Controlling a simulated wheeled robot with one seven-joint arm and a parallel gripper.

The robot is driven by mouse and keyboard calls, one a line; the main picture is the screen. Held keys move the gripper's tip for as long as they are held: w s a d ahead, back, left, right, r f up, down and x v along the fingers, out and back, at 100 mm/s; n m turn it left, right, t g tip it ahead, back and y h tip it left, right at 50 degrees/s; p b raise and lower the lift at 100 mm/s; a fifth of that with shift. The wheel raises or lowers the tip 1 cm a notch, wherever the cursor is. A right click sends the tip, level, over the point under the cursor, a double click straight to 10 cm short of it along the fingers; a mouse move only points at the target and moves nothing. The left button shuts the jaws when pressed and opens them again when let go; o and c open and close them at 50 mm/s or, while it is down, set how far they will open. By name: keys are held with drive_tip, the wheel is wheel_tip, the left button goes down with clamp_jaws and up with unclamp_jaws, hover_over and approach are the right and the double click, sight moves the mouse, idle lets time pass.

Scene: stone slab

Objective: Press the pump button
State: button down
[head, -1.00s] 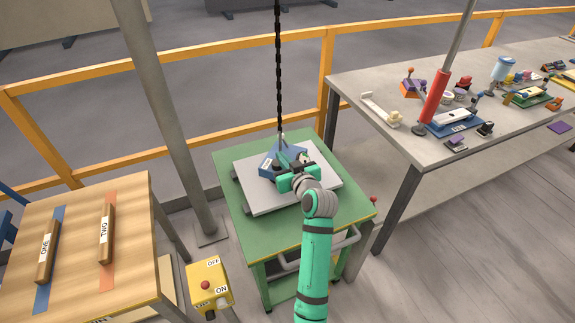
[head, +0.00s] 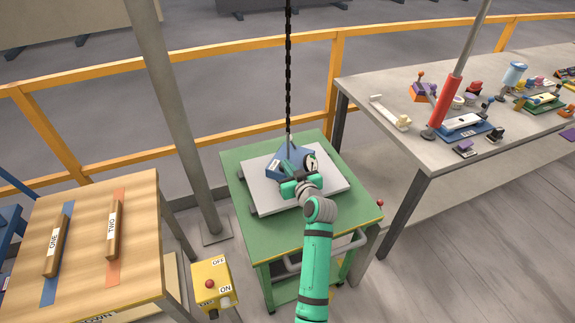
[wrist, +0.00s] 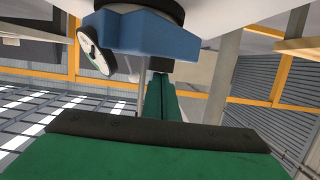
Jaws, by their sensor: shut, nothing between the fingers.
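A blue unit (head: 287,155) with a round white gauge (head: 310,162) hangs on a chain over the grey slab (head: 330,180). In the wrist view the blue unit (wrist: 150,35) fills the top, with the gauge (wrist: 95,52) at its left. My gripper (head: 289,170) is at the near side of the unit, its green fingers together and empty. In the wrist view my gripper (wrist: 160,82) points at the underside edge of the blue unit; I cannot tell whether it touches. I cannot make out a pump button on the unit.
The slab lies on a green cart (head: 262,222). A yellow ON/OFF box (head: 212,282) with a red button stands front left, near a grey post (head: 180,120). A wooden table (head: 90,245) is left; a cluttered grey workbench (head: 420,150) is right.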

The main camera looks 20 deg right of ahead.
drive_tip(key=shift+f, duration=0.65)
wheel_tip(320, 180, up, 5)
drive_tip(key=shift+a+f, duration=0.1)
drive_tip(key=v, duration=1)
drive_tip(key=shift+f, duration=0.2)
